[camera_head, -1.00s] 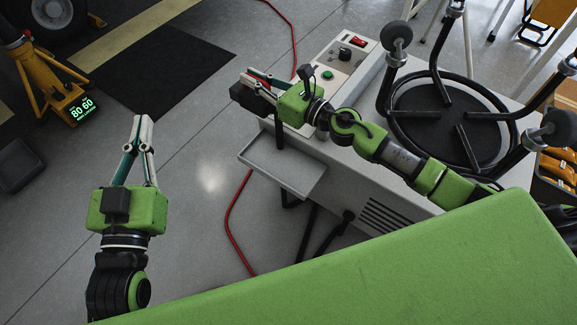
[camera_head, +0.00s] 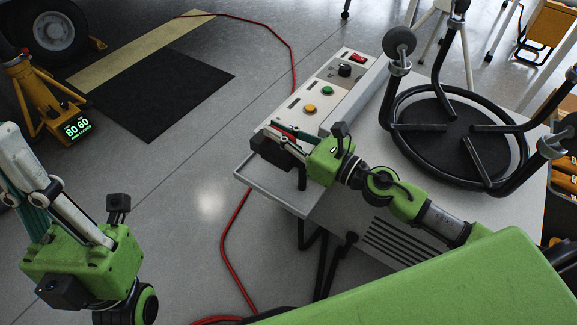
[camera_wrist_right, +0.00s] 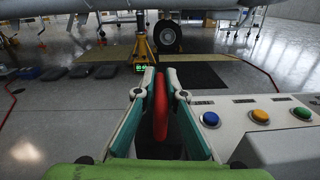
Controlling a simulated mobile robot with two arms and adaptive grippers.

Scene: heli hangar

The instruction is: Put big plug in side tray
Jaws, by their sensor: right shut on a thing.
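The big plug (camera_head: 268,152) is a dark block with a red part (camera_wrist_right: 160,106) that stands between the fingers of my right gripper (camera_head: 282,138). The gripper is shut on it, and the wrist view shows a finger on each side of the red part. In the head view the plug appears over the back part of the grey side tray (camera_head: 262,187); I cannot tell whether it touches it. The tray is fixed to the cabinet's side, and its visible surface is bare. My left gripper (camera_head: 22,165) is at the left edge, away from the tray; its finger opening is unclear.
The grey cabinet (camera_head: 372,190) carries a control panel with a green button (camera_head: 327,90), an orange button (camera_head: 310,107) and a red switch (camera_head: 357,58). An upturned black stool (camera_head: 455,140) lies on top. A red cable (camera_head: 228,235) runs across the floor.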

